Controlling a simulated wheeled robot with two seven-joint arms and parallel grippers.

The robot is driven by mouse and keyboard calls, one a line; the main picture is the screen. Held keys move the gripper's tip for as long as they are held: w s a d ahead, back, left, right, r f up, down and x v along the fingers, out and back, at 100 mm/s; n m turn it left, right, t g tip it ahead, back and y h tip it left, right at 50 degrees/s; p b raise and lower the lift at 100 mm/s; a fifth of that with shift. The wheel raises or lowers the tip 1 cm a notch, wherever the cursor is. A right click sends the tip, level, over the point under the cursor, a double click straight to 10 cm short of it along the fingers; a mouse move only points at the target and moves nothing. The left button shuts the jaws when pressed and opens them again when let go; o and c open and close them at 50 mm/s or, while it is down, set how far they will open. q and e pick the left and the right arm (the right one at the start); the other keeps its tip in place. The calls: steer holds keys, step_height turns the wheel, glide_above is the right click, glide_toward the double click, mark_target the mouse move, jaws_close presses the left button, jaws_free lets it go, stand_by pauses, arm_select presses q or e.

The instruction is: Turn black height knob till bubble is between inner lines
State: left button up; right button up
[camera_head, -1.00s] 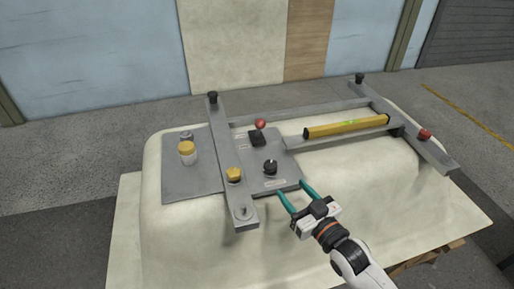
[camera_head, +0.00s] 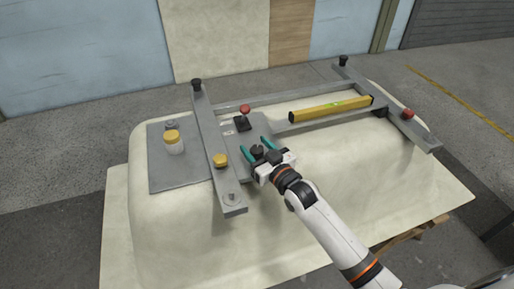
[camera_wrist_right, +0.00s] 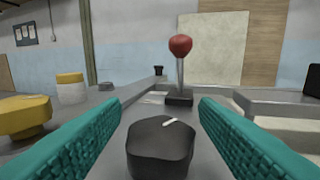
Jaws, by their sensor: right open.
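The black height knob (camera_wrist_right: 160,150) stands between the two teal fingers of my right gripper (camera_wrist_right: 160,125) in the right wrist view, with a white mark on its top. The fingers are open and apart from the knob on both sides. In the head view, the knob (camera_head: 257,151) shows between the fingertips of my right gripper (camera_head: 257,147). The yellow level (camera_head: 331,109) lies on the grey frame bar, with a green vial at its middle. The bubble and its lines are too small to read. My left gripper is out of view.
A red-topped lever (camera_wrist_right: 180,70) rises behind the knob. A yellow knob (camera_head: 220,160) sits on the left bar (camera_head: 209,132). A jar with a yellow lid (camera_head: 174,143) stands on the grey plate. The pale tub shell (camera_head: 300,180) lies beneath the frame.

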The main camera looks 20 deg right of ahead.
steer(key=c, duration=1)
steer(key=shift+o, duration=0.2)
steer(key=shift+r+n+y, duration=0.1)
steer(key=shift+n+y, duration=0.2)
steer(key=shift+y, duration=0.1)
steer(key=shift+n+g+y, duration=0.5)
steer(key=shift+n+y, duration=0.1)
steer(key=shift+y, duration=0.2)
steer(key=shift+n+g+y+b, duration=0.6)
steer(key=shift+n+y+b, duration=0.15)
steer(key=shift+y, duration=0.35)
